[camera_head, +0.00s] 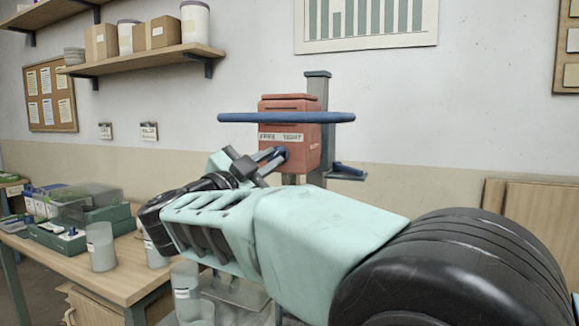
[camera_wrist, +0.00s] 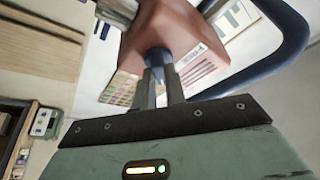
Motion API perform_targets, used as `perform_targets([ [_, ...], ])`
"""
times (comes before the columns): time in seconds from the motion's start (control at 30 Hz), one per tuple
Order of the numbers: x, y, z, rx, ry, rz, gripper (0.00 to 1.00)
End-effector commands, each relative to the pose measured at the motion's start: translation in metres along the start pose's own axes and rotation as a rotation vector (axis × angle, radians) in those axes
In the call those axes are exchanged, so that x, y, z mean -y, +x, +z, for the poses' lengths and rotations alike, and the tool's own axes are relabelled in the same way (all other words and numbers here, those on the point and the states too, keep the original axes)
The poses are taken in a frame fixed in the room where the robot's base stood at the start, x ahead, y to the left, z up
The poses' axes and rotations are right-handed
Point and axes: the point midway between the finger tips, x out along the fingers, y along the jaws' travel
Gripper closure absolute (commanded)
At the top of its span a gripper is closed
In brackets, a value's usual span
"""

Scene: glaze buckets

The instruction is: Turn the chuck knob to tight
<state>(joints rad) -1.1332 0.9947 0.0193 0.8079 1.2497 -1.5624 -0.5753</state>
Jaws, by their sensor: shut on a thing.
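A red mixer head (camera_head: 290,118) stands on a grey column, with labels reading FREE and TIGHT on its front. It also shows in the wrist view (camera_wrist: 172,27). The blue chuck knob (camera_head: 284,154) is on its front face, below the labels. In the wrist view the knob (camera_wrist: 158,55) shows at the fingertips. My gripper (camera_head: 275,157) reaches it from the lower left and is shut on the knob. The two fingers (camera_wrist: 161,78) lie close together and cover part of the knob. I cannot tell which label the knob points to.
A blue ring-like bar (camera_head: 240,118) crosses in front of the red head. At left, a wooden table (camera_head: 118,275) holds translucent buckets (camera_head: 101,247) and a green tray. A shelf (camera_head: 150,58) hangs above.

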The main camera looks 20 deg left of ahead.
Motion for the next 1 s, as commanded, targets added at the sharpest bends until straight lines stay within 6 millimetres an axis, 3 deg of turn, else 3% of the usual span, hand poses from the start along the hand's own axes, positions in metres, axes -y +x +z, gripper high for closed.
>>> perform_targets([
  [0.73, 0.0002, -0.0005, 0.0004, 0.000, 0.084, 0.036, 1.00],
  [0.77, 0.0002, -0.0005, 0.0004, 0.000, 0.084, 0.036, 0.82],
  [0.83, 0.0003, -0.0005, 0.0004, 0.001, 0.084, 0.035, 0.65],
  [1.0, 0.0005, -0.0004, 0.0003, 0.000, 0.083, 0.035, 0.65],
])
